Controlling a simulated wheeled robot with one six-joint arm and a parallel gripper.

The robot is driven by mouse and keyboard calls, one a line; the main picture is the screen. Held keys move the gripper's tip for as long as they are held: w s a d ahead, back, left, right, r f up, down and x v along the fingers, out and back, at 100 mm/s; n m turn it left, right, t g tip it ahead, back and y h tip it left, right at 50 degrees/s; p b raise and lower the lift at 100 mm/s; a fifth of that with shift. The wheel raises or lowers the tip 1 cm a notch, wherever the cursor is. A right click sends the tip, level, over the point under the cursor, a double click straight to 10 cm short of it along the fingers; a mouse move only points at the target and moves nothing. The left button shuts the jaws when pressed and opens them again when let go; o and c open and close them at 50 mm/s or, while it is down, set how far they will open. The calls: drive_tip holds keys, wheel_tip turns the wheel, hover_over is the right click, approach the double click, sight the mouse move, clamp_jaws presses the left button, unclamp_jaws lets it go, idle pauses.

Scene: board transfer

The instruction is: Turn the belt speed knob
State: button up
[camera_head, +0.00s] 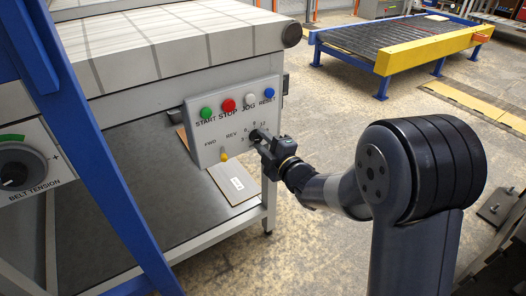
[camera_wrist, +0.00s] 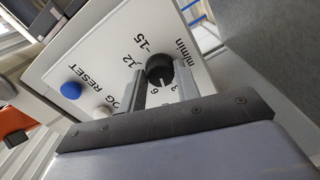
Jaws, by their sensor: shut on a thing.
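The belt speed knob (camera_wrist: 159,70) is a black round dial with a white pointer line on the white control panel (camera_wrist: 120,58). Numbers ring it in the wrist view, and the pointer sits near the 6. My gripper (camera_wrist: 160,88) is shut on the knob, with one finger on each side of it.
Green (camera_head: 207,113), red (camera_head: 229,105), white (camera_head: 251,99) and blue (camera_head: 270,93) buttons line the panel's top. A yellow FWD/REV selector (camera_head: 224,156) is lower left. A blue post (camera_head: 95,130) stands at left.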

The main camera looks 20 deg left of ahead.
drive_tip(key=shift+n, duration=1.5)
drive_tip(key=o, duration=1)
drive_tip(key=shift+c, duration=0.2)
drive_tip(key=p+v, duration=0.2)
drive_tip(key=v, duration=0.8)
drive_tip(key=shift+s+d, duration=0.2)
drive_tip(key=shift+s, duration=0.15)
